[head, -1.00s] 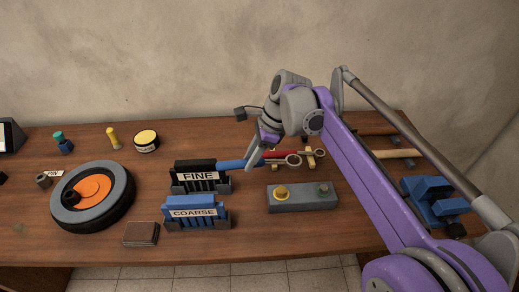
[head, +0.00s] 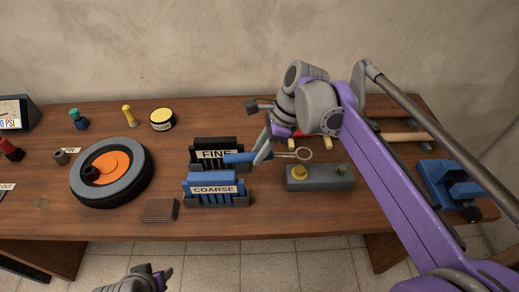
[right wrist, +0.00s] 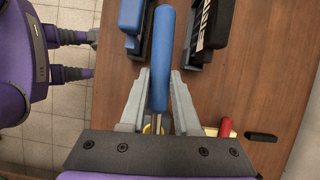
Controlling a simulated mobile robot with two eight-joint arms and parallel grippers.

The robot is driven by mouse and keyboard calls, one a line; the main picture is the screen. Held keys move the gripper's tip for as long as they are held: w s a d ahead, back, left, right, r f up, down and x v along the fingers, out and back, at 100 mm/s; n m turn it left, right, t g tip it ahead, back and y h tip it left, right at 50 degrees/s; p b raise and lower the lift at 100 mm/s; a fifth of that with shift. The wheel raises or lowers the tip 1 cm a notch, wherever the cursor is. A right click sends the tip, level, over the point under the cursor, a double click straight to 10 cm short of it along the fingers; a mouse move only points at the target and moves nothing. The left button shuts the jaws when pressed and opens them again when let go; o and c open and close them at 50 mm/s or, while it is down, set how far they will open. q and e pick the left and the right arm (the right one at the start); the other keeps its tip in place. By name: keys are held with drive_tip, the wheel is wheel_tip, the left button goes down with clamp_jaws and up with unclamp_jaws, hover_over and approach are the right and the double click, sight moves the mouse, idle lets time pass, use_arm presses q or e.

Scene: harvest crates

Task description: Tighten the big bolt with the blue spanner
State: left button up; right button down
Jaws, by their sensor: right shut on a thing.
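The blue spanner (head: 240,158) is held by its blue handle in my right gripper (head: 264,152), which is shut on it. Its metal ring end points right, above and behind the grey block (head: 320,184), apart from the bolts. The big yellow bolt (head: 299,173) stands on the block's left part, a smaller green bolt (head: 341,170) on its right. In the right wrist view the blue handle (right wrist: 161,60) lies between the fingers (right wrist: 158,105); the ring end is mostly hidden. My left gripper (head: 160,277) is low at the bottom edge; its jaw opening is unclear.
FINE (head: 213,154) and COARSE (head: 214,189) holders stand just left of the block, close under the spanner handle. A red-handled tool (head: 300,134) lies behind on wooden rests. A blue vise (head: 450,186) is at right, a wheel (head: 112,172) at left.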

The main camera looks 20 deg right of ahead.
wheel_tip(320, 180, down, 5)
drive_tip(key=b, duration=0.3)
drive_tip(key=shift+f, duration=0.1)
drive_tip(key=shift+p, duration=0.45)
idle(1.4)
drive_tip(key=shift+f+b, duration=0.65)
drive_tip(key=shift+f, duration=0.4)
idle(0.5)
idle(0.5)
drive_tip(key=c, duration=1.2)
unclamp_jaws()
clamp_jaws()
drive_tip(key=shift+w, duration=0.1)
